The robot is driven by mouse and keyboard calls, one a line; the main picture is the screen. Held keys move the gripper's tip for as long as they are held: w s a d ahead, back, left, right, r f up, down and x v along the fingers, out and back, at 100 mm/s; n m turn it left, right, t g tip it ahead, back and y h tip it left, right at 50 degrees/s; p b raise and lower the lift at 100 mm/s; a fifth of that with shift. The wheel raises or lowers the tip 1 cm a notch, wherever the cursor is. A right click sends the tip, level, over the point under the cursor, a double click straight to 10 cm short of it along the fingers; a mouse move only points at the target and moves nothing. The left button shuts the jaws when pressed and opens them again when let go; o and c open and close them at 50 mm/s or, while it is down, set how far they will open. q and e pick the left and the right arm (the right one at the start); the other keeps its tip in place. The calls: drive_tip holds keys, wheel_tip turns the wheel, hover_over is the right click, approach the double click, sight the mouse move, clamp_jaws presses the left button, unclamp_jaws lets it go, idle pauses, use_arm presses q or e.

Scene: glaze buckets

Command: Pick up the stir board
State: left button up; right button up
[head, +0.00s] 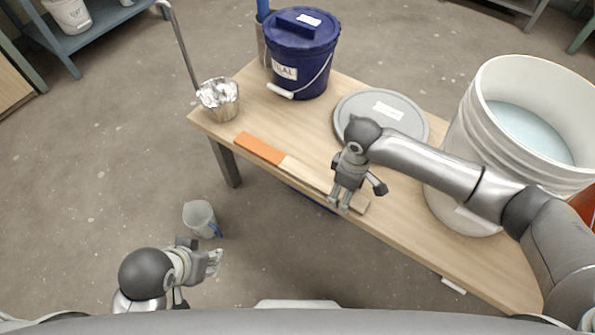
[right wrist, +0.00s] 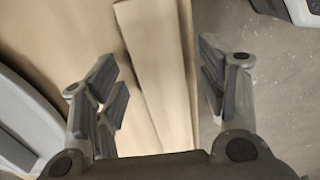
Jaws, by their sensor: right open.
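The stir board (head: 305,172) is a long flat pale wooden strip with an orange end (head: 259,148). It lies along the near edge of the table (head: 400,215). My right gripper (head: 343,205) is over its plain end and hides part of it. In the right wrist view the board (right wrist: 155,75) runs between the two open fingers of the right gripper (right wrist: 160,95), with nothing gripped. My left gripper (head: 213,262) is off the table at the lower left; its fingers are too small to judge.
A blue lidded bucket (head: 300,60), a shiny metal cup (head: 219,100) and a grey round lid (head: 355,105) stand on the table. A large white bucket (head: 465,135) with pale liquid is at right. A grey jug (head: 200,220) is below the table's left side, near my left gripper.

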drive_tip(key=c, duration=1.3)
